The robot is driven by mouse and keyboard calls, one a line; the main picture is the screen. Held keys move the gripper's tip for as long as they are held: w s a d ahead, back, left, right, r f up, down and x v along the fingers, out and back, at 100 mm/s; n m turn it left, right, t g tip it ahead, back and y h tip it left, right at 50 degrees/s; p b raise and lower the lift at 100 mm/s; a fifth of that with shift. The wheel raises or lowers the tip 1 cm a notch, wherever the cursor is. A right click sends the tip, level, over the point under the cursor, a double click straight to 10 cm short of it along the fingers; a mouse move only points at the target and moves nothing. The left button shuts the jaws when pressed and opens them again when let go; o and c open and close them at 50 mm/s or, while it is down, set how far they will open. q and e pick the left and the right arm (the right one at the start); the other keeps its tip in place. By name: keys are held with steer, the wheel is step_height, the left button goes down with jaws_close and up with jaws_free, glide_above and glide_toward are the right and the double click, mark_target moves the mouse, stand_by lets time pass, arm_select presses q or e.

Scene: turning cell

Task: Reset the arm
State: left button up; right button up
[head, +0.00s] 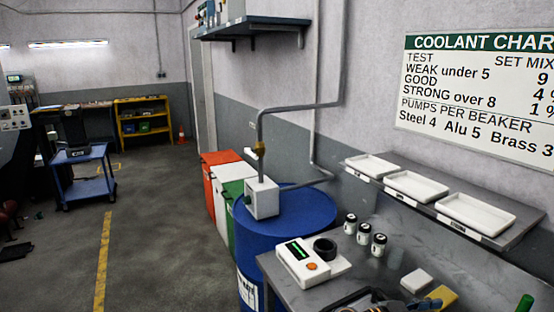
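I cannot make out either of my grippers for certain in the head view. A dark curved shape (365,296) is cut off by the bottom edge, and I cannot tell what it is. No arm of mine is clearly visible. A blue drum (290,225) stands at the middle. A light grey box (262,198) sits on it, with a grey pipe (261,130) rising from it and bending right to the wall. The pipe has a brass-coloured fitting (260,149) with a pale lever (250,153) beside it.
A grey bench (300,297) at lower right holds a white meter (301,262), a dark ring (324,248) and several small jars (364,233). White trays (416,186) lie on a wall shelf. A blue cart (84,185) stands left. Floor between is open (160,230).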

steer(key=w+a+r+n+t+y, duration=0.35)
steer(key=a+n+t+y, duration=0.3)
steer(key=t, duration=0.35)
steer(key=w+a+r+n+t+y, duration=0.2)
steer(key=a+r+n+t+y, duration=0.35)
steer(key=t, duration=0.45)
steer(key=s+a+f+n+g+y, duration=0.6)
steer(key=s+a+f+n+y, duration=0.2)
steer(key=a+f+n+y, duration=0.3)
steer(key=s+d+f+m+g+h, duration=0.2)
steer(key=s+d+f+g+h, duration=0.3)
steer(key=s, duration=0.7)
steer(key=s+d+f+m+g, duration=0.2)
steer(key=s+f+g, duration=0.5)
steer(key=s, duration=0.6)
step_height(320, 180, down, 28)
steer(key=r+g+b, duration=0.1)
steer(key=b, duration=0.1)
arm_select(q)
steer(key=f, duration=0.2)
steer(key=f+b, duration=0.1)
steer(key=shift+d+f+b, duration=0.2)
steer(key=shift+f+b, duration=0.1)
steer(key=shift+f, duration=0.05)
arm_select(e)
steer(key=s+d+f+g, duration=0.1)
steer(key=s+d+f, duration=0.2)
steer(key=s+f, duration=1.5)
steer(key=shift+f+g, duration=0.3)
steer(key=shift+f, duration=0.45)
